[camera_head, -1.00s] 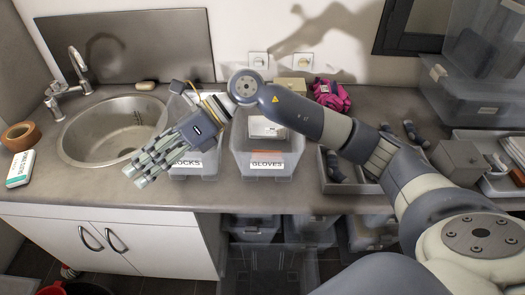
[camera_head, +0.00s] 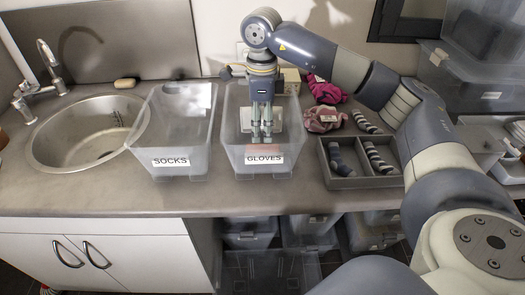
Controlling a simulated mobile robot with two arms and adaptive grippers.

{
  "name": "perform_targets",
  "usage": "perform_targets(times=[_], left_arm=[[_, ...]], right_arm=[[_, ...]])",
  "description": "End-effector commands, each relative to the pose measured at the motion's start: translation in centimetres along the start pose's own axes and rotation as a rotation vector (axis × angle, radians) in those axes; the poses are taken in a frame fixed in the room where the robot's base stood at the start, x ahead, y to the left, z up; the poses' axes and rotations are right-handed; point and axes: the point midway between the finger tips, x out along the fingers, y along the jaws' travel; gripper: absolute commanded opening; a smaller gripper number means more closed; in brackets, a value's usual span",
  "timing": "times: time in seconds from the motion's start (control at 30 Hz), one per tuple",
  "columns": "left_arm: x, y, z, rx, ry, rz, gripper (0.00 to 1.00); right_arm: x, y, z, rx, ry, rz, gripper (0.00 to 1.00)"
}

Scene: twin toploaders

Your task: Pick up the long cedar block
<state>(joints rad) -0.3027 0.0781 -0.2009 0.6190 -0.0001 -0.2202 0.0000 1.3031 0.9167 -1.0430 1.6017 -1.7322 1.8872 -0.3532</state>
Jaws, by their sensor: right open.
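My right gripper (camera_head: 262,135) points straight down into the clear bin labelled GLOVES (camera_head: 232,155). Its jaws are open and its fingers look parallel, above or at the bin's contents. A reddish-orange patch (camera_head: 253,143) and something pale show low in this bin, partly hidden by the fingers and the label. I cannot make out a long cedar block for certain. A pale tan box-shaped thing (camera_head: 290,81) stands behind the bin, at the back of the counter. My left gripper is not in view.
The bin labelled SOCKS (camera_head: 192,141) stands to the left, beside the sink (camera_head: 80,135). A divided grey tray (camera_head: 345,182) with socks is to the right; a pink bundle (camera_head: 326,90) and a dusty pink one (camera_head: 324,119) lie behind it. Counter space is free in front.

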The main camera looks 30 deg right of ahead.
Motion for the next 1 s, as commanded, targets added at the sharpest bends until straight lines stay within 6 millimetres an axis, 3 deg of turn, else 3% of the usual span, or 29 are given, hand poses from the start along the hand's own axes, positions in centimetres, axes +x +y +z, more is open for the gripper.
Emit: perform_targets(times=[0.27,0.53,0.83,0.87,1.0], left_arm=[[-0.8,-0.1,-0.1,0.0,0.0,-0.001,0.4],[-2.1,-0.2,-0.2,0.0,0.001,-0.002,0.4],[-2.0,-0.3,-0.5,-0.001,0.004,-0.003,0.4],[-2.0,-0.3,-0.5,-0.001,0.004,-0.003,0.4],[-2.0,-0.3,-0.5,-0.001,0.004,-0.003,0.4]], right_arm=[[2.4,0.1,0.1,-0.002,0.001,0.002,0.47],[6.2,0.2,0.4,-0.001,-0.001,0.003,0.47],[7.0,0.2,0.4,-0.001,-0.003,0.0,0.47],[7.0,0.2,0.4,-0.001,-0.003,0.0,0.44],[7.0,0.2,0.4,-0.001,-0.003,0.0,0.13]])
